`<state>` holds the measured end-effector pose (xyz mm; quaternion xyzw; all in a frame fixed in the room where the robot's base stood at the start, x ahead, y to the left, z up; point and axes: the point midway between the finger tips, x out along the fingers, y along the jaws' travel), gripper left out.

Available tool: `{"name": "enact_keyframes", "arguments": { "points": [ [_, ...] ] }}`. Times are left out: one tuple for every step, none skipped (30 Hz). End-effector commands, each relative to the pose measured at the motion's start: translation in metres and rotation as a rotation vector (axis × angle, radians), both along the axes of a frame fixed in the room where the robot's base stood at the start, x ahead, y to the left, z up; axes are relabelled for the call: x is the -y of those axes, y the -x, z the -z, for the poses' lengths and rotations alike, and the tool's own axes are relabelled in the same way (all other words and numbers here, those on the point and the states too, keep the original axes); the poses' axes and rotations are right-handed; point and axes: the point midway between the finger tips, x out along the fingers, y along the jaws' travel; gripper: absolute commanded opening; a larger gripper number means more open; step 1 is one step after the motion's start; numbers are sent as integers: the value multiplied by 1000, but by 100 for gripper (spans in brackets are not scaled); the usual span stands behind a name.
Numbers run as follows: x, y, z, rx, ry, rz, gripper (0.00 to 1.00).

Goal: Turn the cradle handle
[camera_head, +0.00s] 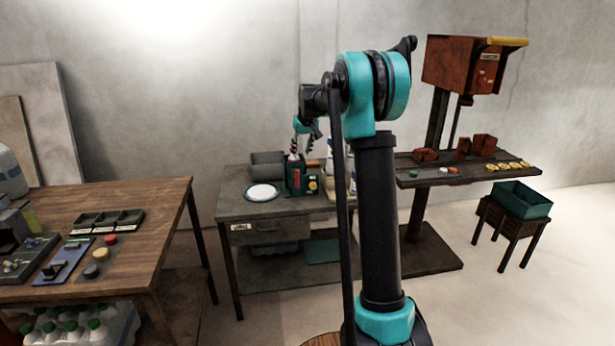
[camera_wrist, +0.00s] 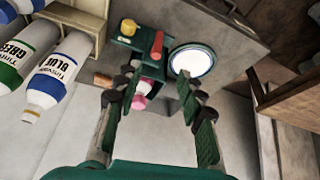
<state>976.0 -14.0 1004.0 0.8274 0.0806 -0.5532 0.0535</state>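A dark green device (camera_head: 296,178) stands on the small grey table; I cannot tell for certain that it is the cradle. In the wrist view the device (camera_wrist: 128,43) has a red lever-like part (camera_wrist: 157,44) and a yellow knob (camera_wrist: 129,27). A pink and white object (camera_wrist: 141,96) shows at it, between my fingers. My gripper (camera_wrist: 157,82) is open with nothing held, its fingers spread on either side of the device's near part. In the head view my gripper (camera_head: 297,145) is just above the device, partly hidden by my arm. Contact cannot be told.
A white plate (camera_head: 262,192) and a grey bin (camera_head: 267,164) are beside the device. Bottles labelled blue (camera_wrist: 55,72) and green (camera_wrist: 22,45) stand close by. A wooden table (camera_head: 150,200) is at left, a red press (camera_head: 463,66) at right. Floor between the tables is clear.

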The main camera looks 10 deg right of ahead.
Motion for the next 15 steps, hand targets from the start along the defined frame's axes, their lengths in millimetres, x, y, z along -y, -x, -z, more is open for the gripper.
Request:
{"name": "enact_keyframes", "arguments": {
  "points": [
    [-1, -4, 0, 0, 0, -2, 39],
    [-1, -6, 1, 0, 0, -3, 39],
    [-1, -8, 2, 0, 1, -4, 39],
    [-1, -9, 4, 0, 1, -4, 39],
    [-1, -10, 6, 0, 1, -4, 39],
    [-2, -11, 9, 0, 1, -4, 39],
    [-2, -12, 13, 0, 0, -3, 39],
    [-2, -14, 17, 0, 0, -3, 39],
    [-3, -16, 23, 0, 0, -3, 39],
    [-3, -18, 28, 0, 0, -3, 39],
    [-3, -21, 33, 0, 0, -3, 39],
    [-4, -24, 41, 0, 0, -3, 39],
    [-4, -26, 46, 0, 0, -3, 39],
    [-5, -28, 52, 0, 0, -3, 39],
    [-5, -31, 59, 0, 0, -3, 39]
  ]
}}
